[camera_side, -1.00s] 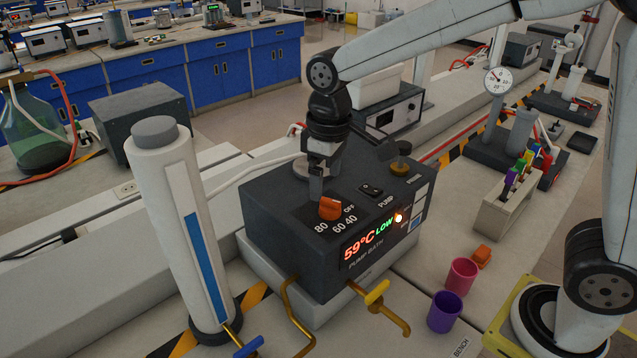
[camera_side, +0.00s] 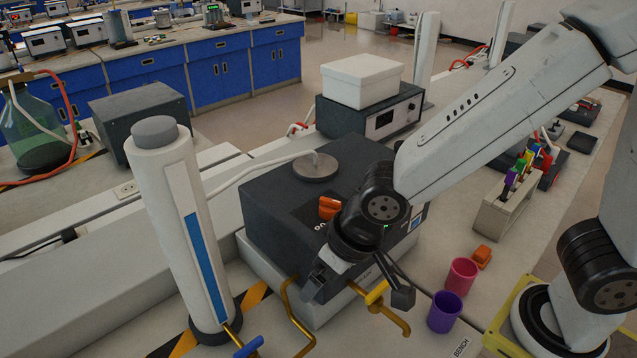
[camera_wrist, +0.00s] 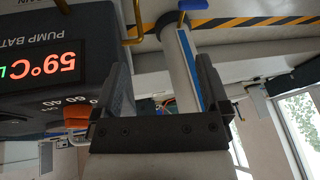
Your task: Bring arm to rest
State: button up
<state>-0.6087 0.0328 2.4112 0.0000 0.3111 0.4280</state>
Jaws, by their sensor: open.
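My gripper (camera_side: 358,290) is in front of the dark pump bath (camera_side: 275,205), low by its front face and near the yellow-handled tap (camera_side: 377,291). Its two fingers are spread apart with nothing between them. The orange dial knob (camera_side: 328,207) on the bath's sloped top is clear of the fingers. In the wrist view both fingers (camera_wrist: 165,88) show open. The bath's red 59°C display (camera_wrist: 42,70) is at the left there, upside down. In the side view my wrist hides most of the front panel and display.
A white column (camera_side: 172,215) with a blue strip stands left of the bath. A purple cup (camera_side: 445,312) and a pink cup (camera_side: 461,276) stand to the right of the gripper, with an orange block (camera_side: 482,257) behind. A rack of coloured tubes (camera_side: 505,205) is farther right.

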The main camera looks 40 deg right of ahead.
jog(key=d+f+m+g+h, duration=0.1)
jog(key=d+f+m+h, duration=0.1)
jog(key=d, duration=1.8)
jog(key=shift+s+f+h, duration=0.25)
jog(key=shift+f+h, duration=0.05)
jog(key=shift+f, duration=0.4)
jog(key=shift+o, duration=0.3)
